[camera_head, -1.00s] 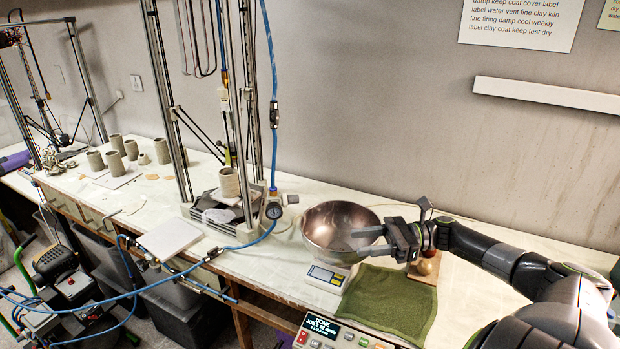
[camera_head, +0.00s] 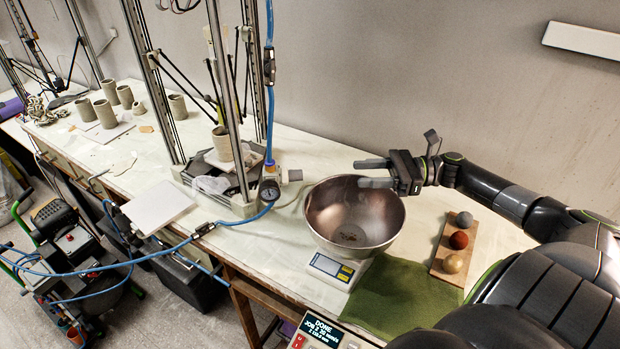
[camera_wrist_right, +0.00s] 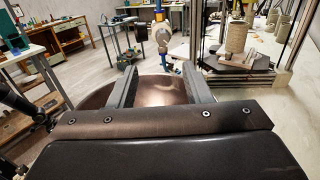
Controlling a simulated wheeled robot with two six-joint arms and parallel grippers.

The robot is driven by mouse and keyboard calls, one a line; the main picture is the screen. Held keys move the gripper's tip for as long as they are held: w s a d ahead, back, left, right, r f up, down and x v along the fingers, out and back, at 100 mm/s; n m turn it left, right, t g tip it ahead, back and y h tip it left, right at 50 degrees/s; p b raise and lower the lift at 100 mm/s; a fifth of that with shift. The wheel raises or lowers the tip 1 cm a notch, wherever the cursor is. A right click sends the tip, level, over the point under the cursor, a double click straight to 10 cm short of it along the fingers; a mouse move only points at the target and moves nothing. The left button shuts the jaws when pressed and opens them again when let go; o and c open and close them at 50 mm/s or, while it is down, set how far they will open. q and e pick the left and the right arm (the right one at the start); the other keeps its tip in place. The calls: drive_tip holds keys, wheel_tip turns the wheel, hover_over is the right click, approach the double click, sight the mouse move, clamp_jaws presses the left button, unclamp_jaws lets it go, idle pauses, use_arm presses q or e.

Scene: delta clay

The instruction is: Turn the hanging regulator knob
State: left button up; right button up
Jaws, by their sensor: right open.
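The regulator (camera_head: 271,172) hangs on a blue air hose in front of the delta printer's right side. Its grey knob (camera_head: 294,175) points right, and a round dark gauge (camera_head: 269,190) sits below. In the right wrist view the knob (camera_wrist_right: 163,34) faces the camera, ahead of the fingers, with the gauge (camera_wrist_right: 141,32) to its left. My right gripper (camera_head: 363,173) is open and empty, over the metal bowl's rim, right of the knob and apart from it. It also shows in the wrist view (camera_wrist_right: 160,72). My left gripper is not in view.
The metal bowl (camera_head: 325,225) stands on a scale (camera_head: 330,268) below my right gripper. A board with three balls (camera_head: 439,262) and a green cloth (camera_head: 400,312) lie to the right. The printer post (camera_head: 222,90) stands left of the regulator.

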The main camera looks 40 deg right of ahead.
drive_tip(key=p, duration=0.3)
approach(296, 175)
drive_tip(key=w+x, duration=0.1)
drive_tip(key=x, duration=0.4)
drive_tip(key=shift+w+a+f, duration=0.3)
drive_tip(key=shift+w+a, duration=0.2)
drive_tip(key=shift+a, duration=0.1)
clamp_jaws()
